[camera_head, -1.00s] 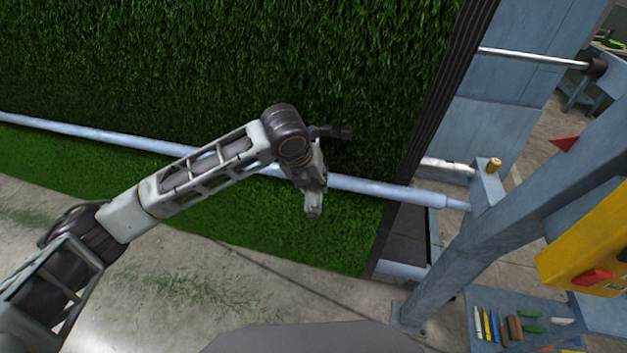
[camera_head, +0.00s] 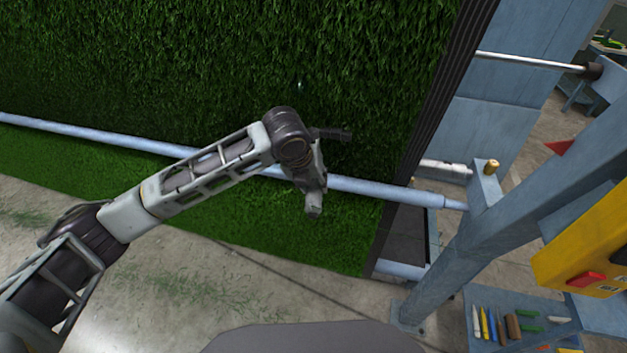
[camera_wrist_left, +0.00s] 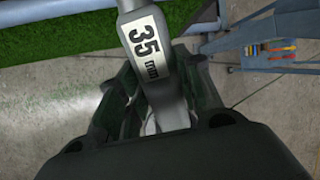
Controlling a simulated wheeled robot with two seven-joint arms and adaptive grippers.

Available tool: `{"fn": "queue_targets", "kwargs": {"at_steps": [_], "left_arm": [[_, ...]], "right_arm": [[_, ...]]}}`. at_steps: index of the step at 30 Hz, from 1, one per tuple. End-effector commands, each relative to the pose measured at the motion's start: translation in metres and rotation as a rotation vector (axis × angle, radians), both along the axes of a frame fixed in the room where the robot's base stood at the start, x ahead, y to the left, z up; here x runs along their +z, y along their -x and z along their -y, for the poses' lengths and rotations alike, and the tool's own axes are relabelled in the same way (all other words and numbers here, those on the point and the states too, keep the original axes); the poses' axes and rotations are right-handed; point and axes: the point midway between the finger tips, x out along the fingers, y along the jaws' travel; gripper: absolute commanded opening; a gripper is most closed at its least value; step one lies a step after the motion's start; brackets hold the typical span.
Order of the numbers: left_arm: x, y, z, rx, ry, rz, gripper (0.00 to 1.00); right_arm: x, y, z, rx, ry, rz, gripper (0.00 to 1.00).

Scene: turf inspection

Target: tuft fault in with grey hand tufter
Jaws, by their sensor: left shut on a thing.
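The green turf (camera_head: 180,60) hangs as a tall sheet across the left and middle of the head view. A tiny pale speck (camera_head: 299,85) shows on it above my wrist; I cannot tell what it is. My left gripper (camera_head: 312,182) points downward in front of the turf, near the pale blue bar. It is shut on the grey hand tufter, whose grey body with a "35 mm" label (camera_wrist_left: 148,48) fills the middle of the left wrist view. The tufter's tip is hard to make out. No clear fault shows in the turf. My right gripper is out of view.
The pale blue bar (camera_head: 100,137) crosses low in front of the turf. A blue-grey frame post (camera_head: 475,225) with a yellow box (camera_head: 590,245) stands at right. A low shelf (camera_head: 495,300) holds several coloured sticks. Concrete floor (camera_head: 190,290) lies open in front.

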Motion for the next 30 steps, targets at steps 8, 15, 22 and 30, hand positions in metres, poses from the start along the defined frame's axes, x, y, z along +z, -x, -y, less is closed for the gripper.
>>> {"fn": "queue_targets", "kwargs": {"at_steps": [8, 15, 22, 30], "left_arm": [[0.0015, -0.0008, 0.0005, 0.000, 0.001, 0.002, 0.03], [0.0026, -0.0031, 0.0013, -0.001, 0.001, 0.002, 0.03], [0.0032, -0.0059, 0.0019, 0.000, 0.001, 0.002, 0.03], [0.0041, -0.0086, 0.0029, 0.000, 0.001, 0.002, 0.03]], "right_arm": [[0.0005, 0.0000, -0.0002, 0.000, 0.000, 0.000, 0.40], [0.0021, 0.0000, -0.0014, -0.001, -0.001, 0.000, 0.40], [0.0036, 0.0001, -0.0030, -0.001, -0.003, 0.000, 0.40], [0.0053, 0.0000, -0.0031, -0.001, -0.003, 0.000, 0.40]]}}
